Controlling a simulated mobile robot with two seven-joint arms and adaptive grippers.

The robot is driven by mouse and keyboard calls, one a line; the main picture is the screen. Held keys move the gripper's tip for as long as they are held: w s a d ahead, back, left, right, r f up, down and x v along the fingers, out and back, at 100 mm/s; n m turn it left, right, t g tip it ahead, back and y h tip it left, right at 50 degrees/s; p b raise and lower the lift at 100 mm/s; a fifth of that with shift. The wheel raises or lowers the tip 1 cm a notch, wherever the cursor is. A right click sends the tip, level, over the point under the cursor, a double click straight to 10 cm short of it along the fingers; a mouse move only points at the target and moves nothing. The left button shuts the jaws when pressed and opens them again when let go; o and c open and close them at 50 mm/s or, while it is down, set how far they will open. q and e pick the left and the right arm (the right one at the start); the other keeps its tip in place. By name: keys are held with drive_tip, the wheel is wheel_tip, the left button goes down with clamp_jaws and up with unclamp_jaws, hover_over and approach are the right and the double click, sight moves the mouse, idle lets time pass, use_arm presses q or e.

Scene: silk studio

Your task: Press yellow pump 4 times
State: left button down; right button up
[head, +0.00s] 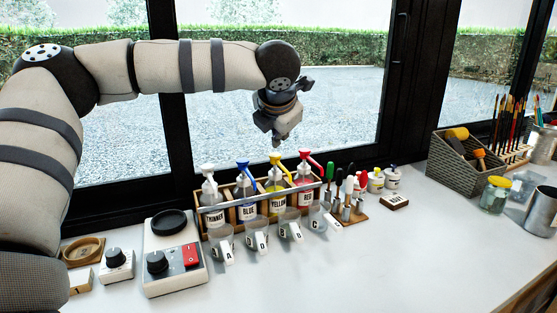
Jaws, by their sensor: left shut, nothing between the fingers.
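The yellow pump (276,160) tops a clear bottle labelled YELLOW (275,201), third from the left in a wooden rack (235,234). The pump stands upright with its spout toward the front right. My left gripper (276,143) is shut and empty, pointing down. In the head view it appears just above the yellow pump, with a small gap between fingertips and pump head. My right gripper is not in view.
The white (207,170), blue (243,163) and red (305,155) pumps stand beside it in the rack. Lettered cups, such as cup A (222,249), stand in front. A hotplate (175,262) is at left. The front right of the table (400,265) is clear.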

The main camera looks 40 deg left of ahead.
sight(279, 155)
use_arm(q)
wheel_tip(279, 155, up, 6)
idle(0.5)
idle(1.6)
